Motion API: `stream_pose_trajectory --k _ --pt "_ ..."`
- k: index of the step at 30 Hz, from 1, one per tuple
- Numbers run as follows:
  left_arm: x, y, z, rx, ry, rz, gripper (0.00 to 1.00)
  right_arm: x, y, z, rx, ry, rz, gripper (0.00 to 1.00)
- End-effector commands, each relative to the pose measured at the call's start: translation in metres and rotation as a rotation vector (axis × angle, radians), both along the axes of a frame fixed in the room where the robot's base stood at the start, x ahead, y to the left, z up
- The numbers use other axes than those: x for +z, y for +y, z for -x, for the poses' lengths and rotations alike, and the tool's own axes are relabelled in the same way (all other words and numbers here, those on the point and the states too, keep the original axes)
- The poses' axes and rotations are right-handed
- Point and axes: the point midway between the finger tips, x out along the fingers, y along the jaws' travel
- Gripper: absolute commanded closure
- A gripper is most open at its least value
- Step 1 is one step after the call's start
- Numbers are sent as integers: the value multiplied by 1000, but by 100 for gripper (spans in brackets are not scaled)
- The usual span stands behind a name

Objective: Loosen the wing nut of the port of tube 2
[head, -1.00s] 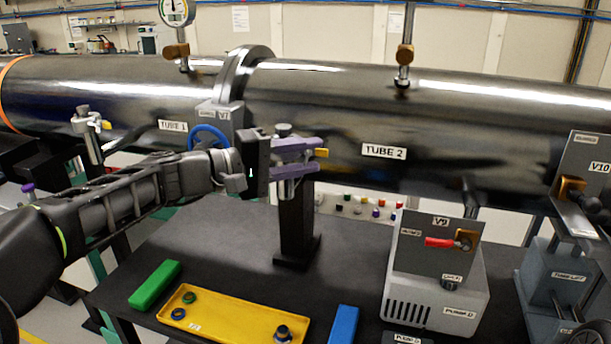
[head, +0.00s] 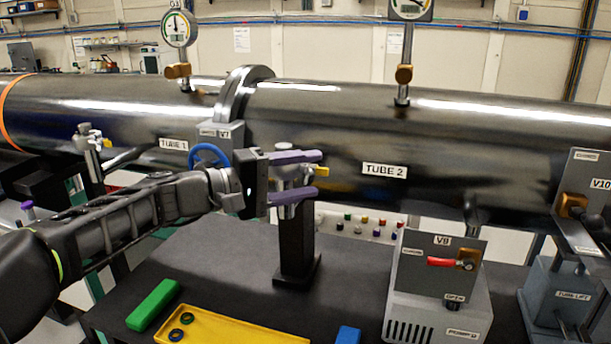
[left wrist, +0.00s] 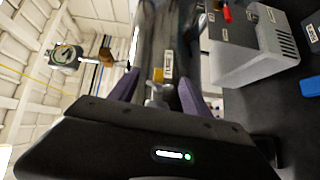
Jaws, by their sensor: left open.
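Tube 2 (head: 450,150) is the long dark shiny tube, with its label at the middle. Its grey metal port (head: 290,175) hangs beneath its left end, partly hidden behind my left gripper. The yellow wing nut (head: 322,171) sticks out to the right of the port. My left gripper (head: 318,174) is open, with purple fingers above and below the port and nut. In the left wrist view, the wing nut (left wrist: 158,75) lies between and just beyond the fingers; I cannot tell whether they touch anything. My right gripper is out of view.
A blue handwheel (head: 208,156) at valve V7 is close behind my left gripper. Tube 1 (head: 110,115) has a similar port (head: 90,148). A yellow tray (head: 215,328), green block (head: 153,305) and pump with a red-handled valve (head: 440,262) are on the black table.

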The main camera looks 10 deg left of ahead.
Motion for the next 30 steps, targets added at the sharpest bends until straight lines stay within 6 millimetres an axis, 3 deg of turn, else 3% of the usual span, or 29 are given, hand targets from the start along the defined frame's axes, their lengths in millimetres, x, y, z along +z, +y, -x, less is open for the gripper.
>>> stream_pose_trajectory --k 15,30 --pt "3 53 46 2 -1 -1 44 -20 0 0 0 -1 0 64" --pt "4 56 49 0 0 0 44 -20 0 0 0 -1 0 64"
